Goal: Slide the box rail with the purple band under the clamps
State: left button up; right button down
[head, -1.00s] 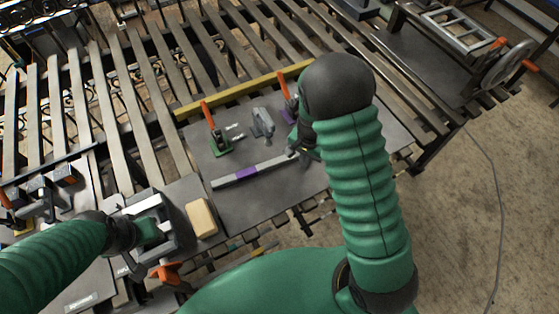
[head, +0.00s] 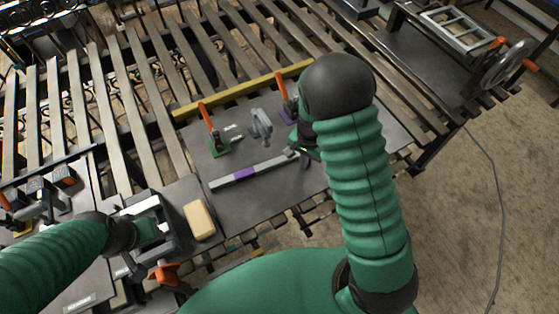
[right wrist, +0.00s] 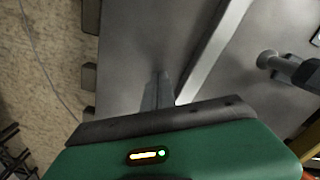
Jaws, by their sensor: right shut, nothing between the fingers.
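The grey box rail with the purple band (head: 244,173) lies flat on the dark plate, its band towards the left end. Behind it are a green-based clamp with an orange handle (head: 212,135) and a purple-based clamp with an orange handle (head: 285,103), partly hidden by my right arm. My right gripper (head: 307,157) is shut and empty at the rail's right end. In the right wrist view its fingers (right wrist: 158,90) are close beside the rail (right wrist: 212,52); I cannot tell whether they touch. My left gripper (head: 145,232) is at lower left, its jaws unclear.
A grey clamp-like fixture (head: 261,124) stands between the two clamps. A yellow bar (head: 245,90) runs behind the plate (head: 250,207). A tan block (head: 200,220) lies near the left gripper. The plate in front of the rail is clear.

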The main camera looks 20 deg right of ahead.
jog(key=shift+d, duration=0.15)
jog(key=shift+w+a, duration=0.1)
jog(key=shift+a, duration=0.1)
jog(key=shift+w+d, duration=0.1)
jog(key=shift+w, duration=0.35)
jog(key=shift+w+a+p, duration=0.15)
jog(key=shift+w+p, duration=0.1)
jog(key=shift+w, duration=1.05)
jog(key=shift+w+a+p, duration=0.1)
jog(key=shift+w+p, duration=0.1)
jog(key=shift+w, duration=1.05)
jog(key=shift+s, duration=0.1)
jog(key=shift+s+d, duration=0.1)
jog(key=shift+s, duration=1.1)
jog(key=shift+p, duration=0.3)
